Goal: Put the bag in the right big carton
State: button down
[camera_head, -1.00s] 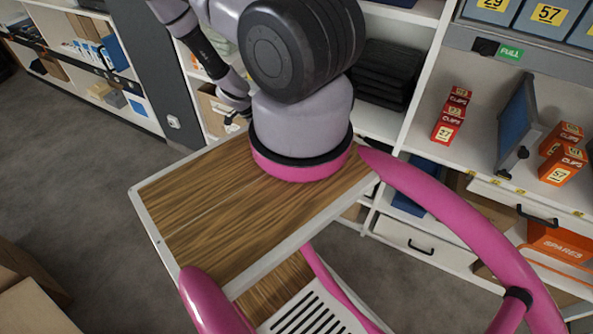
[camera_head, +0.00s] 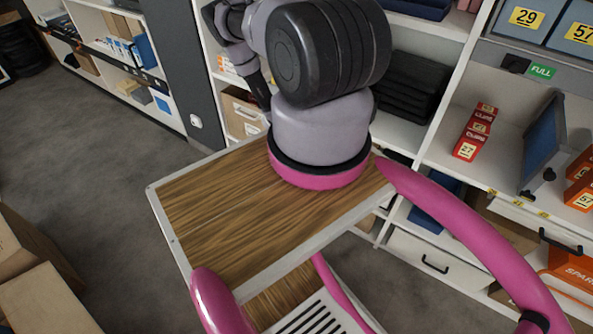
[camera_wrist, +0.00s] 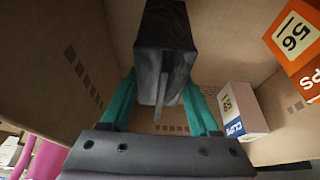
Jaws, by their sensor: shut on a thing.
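In the wrist view my gripper (camera_wrist: 158,88) has its teal fingers on either side of a dark grey bag (camera_wrist: 165,42) and is shut on it. The bag hangs out ahead of the fingers, in front of the brown cardboard walls of a carton (camera_wrist: 72,50). I cannot tell from this view whether that carton is the right big one. In the head view the gripper and the bag are hidden behind my arm. Two big cartons stand at the lower left of the head view: one behind (camera_head: 28,250) and one in front (camera_head: 48,303).
Shelves with a brown carton (camera_head: 243,112) and black folded items (camera_head: 412,85) stand behind my arm. Grey floor (camera_head: 90,160) is open at the left.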

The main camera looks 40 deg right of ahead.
jog(key=shift+f, duration=0.35)
jog(key=shift+f, duration=0.1)
jog(key=shift+c, duration=0.6)
grip_release()
